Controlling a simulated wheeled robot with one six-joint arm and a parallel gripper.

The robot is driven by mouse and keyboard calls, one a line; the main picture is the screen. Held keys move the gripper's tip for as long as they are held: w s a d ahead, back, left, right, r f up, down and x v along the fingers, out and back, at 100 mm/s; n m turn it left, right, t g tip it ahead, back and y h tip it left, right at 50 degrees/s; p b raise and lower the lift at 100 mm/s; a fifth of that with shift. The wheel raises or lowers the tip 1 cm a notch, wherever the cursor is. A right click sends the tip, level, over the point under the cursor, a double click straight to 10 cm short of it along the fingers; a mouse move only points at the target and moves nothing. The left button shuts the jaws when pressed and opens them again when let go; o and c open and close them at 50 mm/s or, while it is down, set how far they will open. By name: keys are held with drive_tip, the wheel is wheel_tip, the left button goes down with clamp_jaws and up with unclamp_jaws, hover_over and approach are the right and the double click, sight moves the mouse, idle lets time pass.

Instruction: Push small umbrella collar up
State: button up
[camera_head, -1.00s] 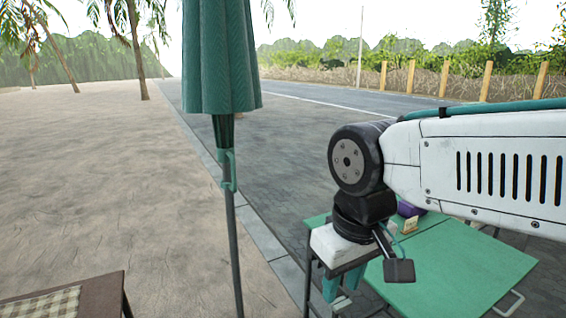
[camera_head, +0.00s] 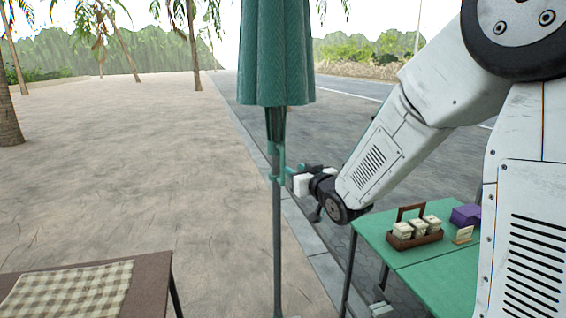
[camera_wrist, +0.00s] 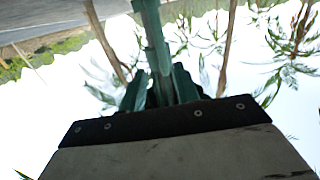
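A closed green umbrella (camera_head: 277,55) hangs furled around an upright pole (camera_head: 277,250). The small green collar (camera_head: 275,165) sits on the pole just below the hanging canopy. My gripper (camera_head: 300,169) is at about the collar's height, close on its right; I cannot tell whether it touches. In the wrist view, which looks upside down, my two green fingers stand apart beside a green upright part (camera_wrist: 155,45), probably of the umbrella. The gripper looks open. Its white body hides part of the fingers.
A green table (camera_head: 420,245) at right holds a brown carrier (camera_head: 415,238) with several pale cups, a small card and a purple box (camera_head: 466,215). A brown table with a checked cloth (camera_head: 70,295) is at lower left.

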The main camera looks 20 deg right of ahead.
sight(284, 162)
drive_tip(key=w, duration=0.2)
drive_tip(key=w+a, duration=0.1)
drive_tip(key=w, duration=0.2)
drive_tip(key=w+a, duration=0.1)
drive_tip(key=w, duration=0.2)
clamp_jaws()
